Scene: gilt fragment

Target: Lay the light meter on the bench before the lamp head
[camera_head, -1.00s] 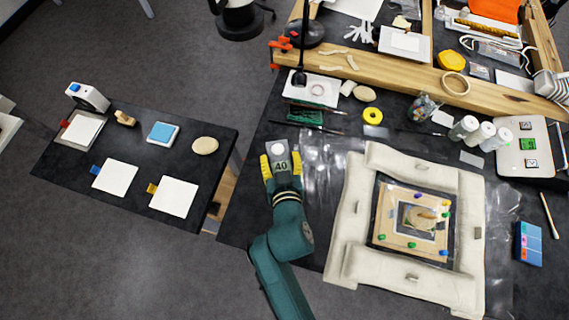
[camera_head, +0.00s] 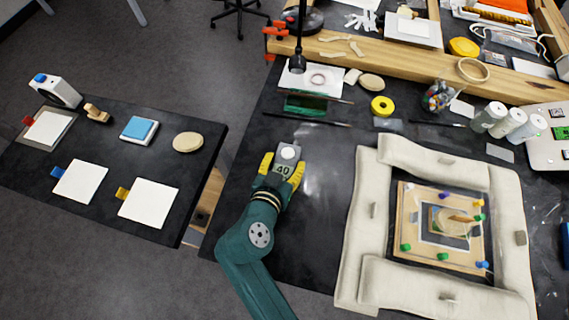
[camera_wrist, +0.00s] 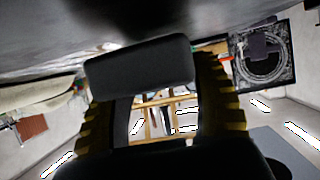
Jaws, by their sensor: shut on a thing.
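The light meter (camera_head: 290,153) is a small grey device with a white round dome and a display reading 40. My gripper (camera_head: 281,172), with yellow ribbed fingers, is shut on it, one finger on each side. In the wrist view the meter shows as a dark block (camera_wrist: 140,78) between the fingers. It is over the black bench (camera_head: 325,215); I cannot tell whether it touches. The black lamp head (camera_head: 298,63) hangs from a thin stand farther back, beyond the meter and almost in line with it.
A green item (camera_head: 305,104) and thin dark rods lie between meter and lamp. A white card (camera_head: 328,90) is under the lamp. To the right, cream padded bolsters (camera_head: 373,210) surround a pinned wooden frame (camera_head: 410,225). A side table (camera_head: 107,137) with white pads stands left, across a gap.

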